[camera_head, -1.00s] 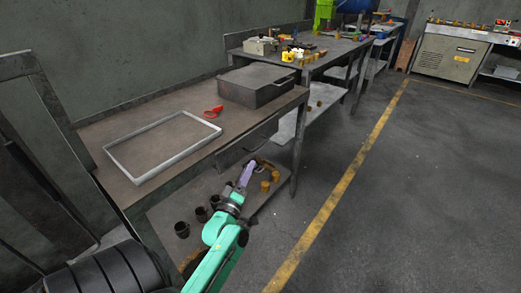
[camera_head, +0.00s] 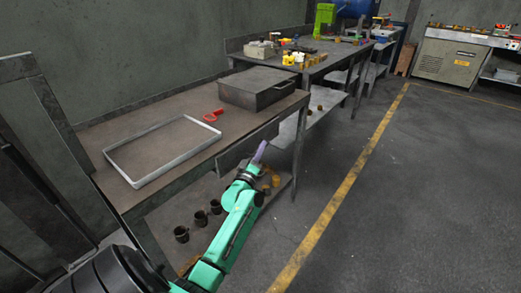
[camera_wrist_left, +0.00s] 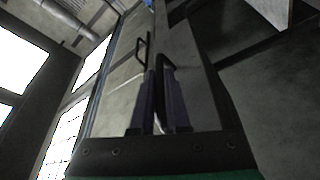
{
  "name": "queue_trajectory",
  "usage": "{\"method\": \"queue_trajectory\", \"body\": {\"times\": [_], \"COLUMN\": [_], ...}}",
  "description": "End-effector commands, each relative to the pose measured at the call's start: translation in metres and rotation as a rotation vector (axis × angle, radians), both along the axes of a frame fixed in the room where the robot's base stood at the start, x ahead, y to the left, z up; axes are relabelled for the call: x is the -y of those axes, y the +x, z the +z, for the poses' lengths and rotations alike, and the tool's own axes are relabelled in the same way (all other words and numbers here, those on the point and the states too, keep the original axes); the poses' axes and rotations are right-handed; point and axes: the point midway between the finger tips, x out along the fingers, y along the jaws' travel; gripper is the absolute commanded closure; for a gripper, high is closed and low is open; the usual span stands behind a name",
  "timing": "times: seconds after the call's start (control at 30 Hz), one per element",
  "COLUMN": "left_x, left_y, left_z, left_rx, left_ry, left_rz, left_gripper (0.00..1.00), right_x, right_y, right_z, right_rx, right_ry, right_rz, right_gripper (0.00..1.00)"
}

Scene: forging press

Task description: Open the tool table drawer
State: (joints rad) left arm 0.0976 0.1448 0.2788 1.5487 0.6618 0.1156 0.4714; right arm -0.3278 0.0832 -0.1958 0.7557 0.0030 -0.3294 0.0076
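The tool table (camera_head: 150,115) is a long dark metal bench on the left of the head view. Its grey drawer (camera_head: 232,158) hangs under the top, towards the right end. My green left arm reaches up to it, and the purple fingers of my left gripper (camera_head: 261,151) are at the drawer front. In the wrist view the fingers (camera_wrist_left: 159,95) stand close together with a dark drawer handle (camera_wrist_left: 161,60) running between them. I cannot tell whether they press on it. The drawer looks closed or nearly so. My right gripper is not in view.
On the table top are a grey tray frame (camera_head: 165,150), a red object (camera_head: 212,115) and a dark box (camera_head: 257,88). Dark cups (camera_head: 200,218) stand on the lower shelf. A table leg (camera_head: 299,150) is right of the gripper. Floor to the right is clear.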

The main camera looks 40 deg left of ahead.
Motion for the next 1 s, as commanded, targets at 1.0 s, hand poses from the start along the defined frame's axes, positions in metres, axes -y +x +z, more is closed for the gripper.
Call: {"method": "queue_trajectory", "body": {"times": [1.0], "left_x": [0.0004], "left_y": [-0.0003], "left_z": [-0.0011], "left_rx": [-0.001], "left_ry": [-0.001], "left_rz": [-0.001], "left_gripper": [1.00], "right_x": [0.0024], "right_y": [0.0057], "right_z": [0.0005], "right_rx": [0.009], "right_ry": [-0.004], "right_rz": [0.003], "right_gripper": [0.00]}}
